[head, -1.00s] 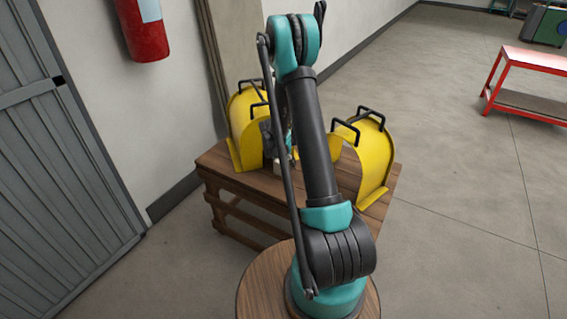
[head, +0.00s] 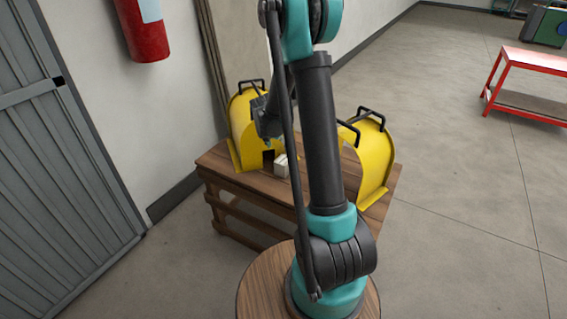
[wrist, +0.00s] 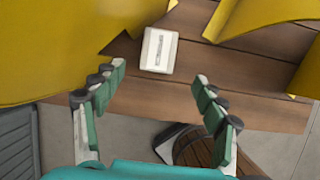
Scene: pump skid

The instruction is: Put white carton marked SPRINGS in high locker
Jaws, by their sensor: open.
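A small white carton (wrist: 159,50) stands on the wooden table, and a marking on its top is too small to read. It also shows in the head view (head: 281,166), beside my arm. My gripper (wrist: 160,95) is open and empty in the wrist view, with its two fingers spread on either side below the carton. The carton lies beyond the fingertips, not between them. In the head view my gripper (head: 266,127) is partly hidden behind my arm, above the table. No open locker is clearly seen; a grey slatted metal front (head: 62,170) stands at the left.
Two yellow curved guards with black handles flank the carton on the wooden table (head: 232,178): a left one (head: 240,108) and a right one (head: 377,160). A red extinguisher (head: 143,30) hangs on the wall. A red table (head: 535,62) stands far right, with open floor before it.

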